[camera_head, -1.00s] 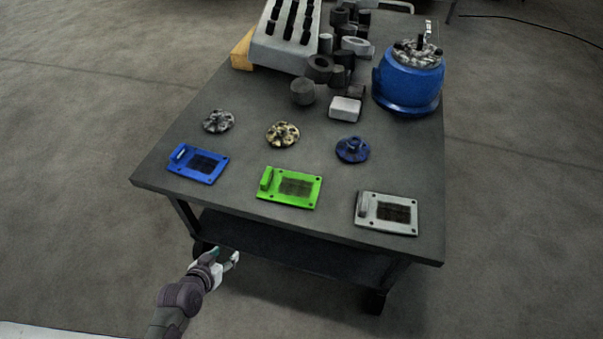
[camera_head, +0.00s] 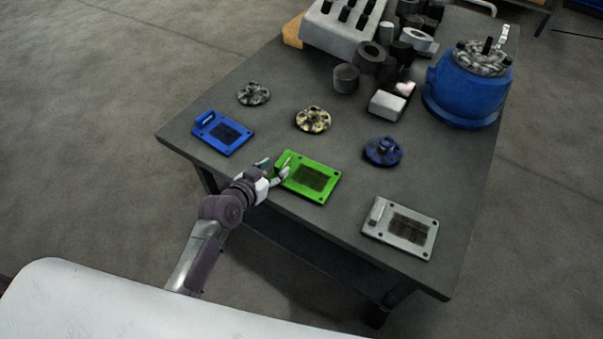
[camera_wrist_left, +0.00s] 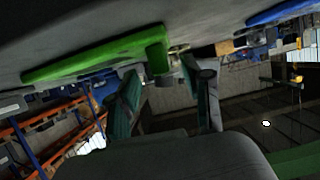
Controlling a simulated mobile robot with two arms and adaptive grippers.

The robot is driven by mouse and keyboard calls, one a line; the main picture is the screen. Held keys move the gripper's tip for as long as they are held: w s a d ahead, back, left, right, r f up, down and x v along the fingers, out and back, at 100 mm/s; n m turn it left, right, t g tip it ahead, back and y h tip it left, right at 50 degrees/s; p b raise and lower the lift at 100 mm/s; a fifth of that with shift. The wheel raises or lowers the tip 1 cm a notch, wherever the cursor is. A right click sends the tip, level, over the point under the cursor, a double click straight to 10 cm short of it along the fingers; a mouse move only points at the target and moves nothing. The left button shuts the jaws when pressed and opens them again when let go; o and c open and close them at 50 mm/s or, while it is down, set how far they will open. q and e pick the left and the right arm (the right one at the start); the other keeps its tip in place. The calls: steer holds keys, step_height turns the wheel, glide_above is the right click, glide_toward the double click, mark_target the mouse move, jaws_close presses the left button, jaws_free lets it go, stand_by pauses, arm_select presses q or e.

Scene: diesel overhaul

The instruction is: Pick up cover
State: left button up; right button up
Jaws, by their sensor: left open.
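Three flat covers with upright handles lie in a row along the table's near edge: a blue cover (camera_head: 223,133), a green cover (camera_head: 311,179) and a grey cover (camera_head: 401,229). My left gripper (camera_head: 277,173) is open at the left end of the green cover, close to its handle. In the left wrist view, the picture is tipped over. The green cover (camera_wrist_left: 95,57) hangs across the top, and its handle stands just beyond and between the two spread fingers of my left gripper (camera_wrist_left: 165,82). Contact cannot be told. My right gripper is not in view.
Behind the covers lie three round flanged parts, one dark (camera_head: 253,93), one yellowish (camera_head: 313,119) and one blue (camera_head: 383,150). A blue round housing (camera_head: 464,92), a grey block (camera_head: 387,104) and several dark cylinders crowd the table's far part.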

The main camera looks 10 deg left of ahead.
mark_target(281, 160)
arm_select(q)
steer(key=x, duration=0.5)
steer(key=shift+w+r, duration=0.25)
steer(key=shift+r, duration=0.1)
steer(key=shift+c, duration=0.2)
jaws_close()
steer(key=shift+r, duration=0.1)
